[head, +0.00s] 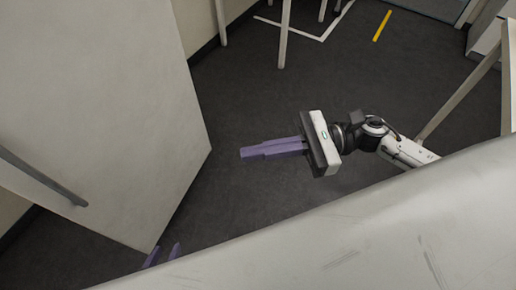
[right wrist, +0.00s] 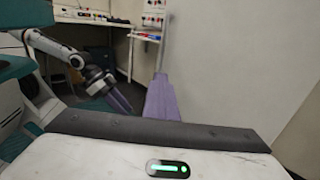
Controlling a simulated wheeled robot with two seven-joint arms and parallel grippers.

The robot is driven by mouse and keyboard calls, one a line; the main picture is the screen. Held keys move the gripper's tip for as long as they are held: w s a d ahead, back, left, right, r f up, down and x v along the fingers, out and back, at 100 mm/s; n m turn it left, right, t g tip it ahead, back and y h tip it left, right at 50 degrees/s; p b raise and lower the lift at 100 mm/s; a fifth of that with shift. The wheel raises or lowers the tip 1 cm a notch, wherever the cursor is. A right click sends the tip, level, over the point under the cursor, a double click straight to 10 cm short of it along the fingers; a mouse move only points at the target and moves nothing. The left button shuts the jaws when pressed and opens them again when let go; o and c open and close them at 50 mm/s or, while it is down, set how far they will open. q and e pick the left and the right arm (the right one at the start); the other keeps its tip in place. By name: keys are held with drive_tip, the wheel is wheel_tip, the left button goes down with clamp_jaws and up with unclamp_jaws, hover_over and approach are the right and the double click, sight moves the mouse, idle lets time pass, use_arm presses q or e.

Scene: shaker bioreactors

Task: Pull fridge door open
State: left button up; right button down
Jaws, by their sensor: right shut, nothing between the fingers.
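A large pale panel, seemingly the fridge door (head: 95,100), fills the left of the head view. A dark bar handle (head: 45,180) crosses its lower left. The frames do not show clearly how far the door stands from its frame. My right gripper (head: 246,154) is shut and empty, its purple fingers pointing left toward the panel's edge, with a gap between. My left gripper (head: 162,255) shows only two purple fingertips, apart, below the panel's lower corner; the rest is hidden. The right wrist view shows the left gripper (right wrist: 120,101) at left and a pale flat surface (right wrist: 235,65) at right.
Dark floor (head: 270,100) is open around the right gripper. Pale legs (head: 284,35) stand at the top, near white and yellow floor markings (head: 382,26). A bench with small items (right wrist: 150,36) stands at the back of the right wrist view.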

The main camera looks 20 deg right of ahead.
drive_tip(key=c, duration=2.5)
unclamp_jaws()
drive_tip(key=o, duration=0.7)
drive_tip(key=shift+o, duration=0.2)
drive_tip(key=shift+d, duration=0.1)
drive_tip(key=s+d+b, duration=0.1)
drive_tip(key=d+b, duration=0.1)
drive_tip(key=d, duration=0.8)
drive_tip(key=shift+s, duration=0.4)
drive_tip(key=shift+c, duration=0.4)
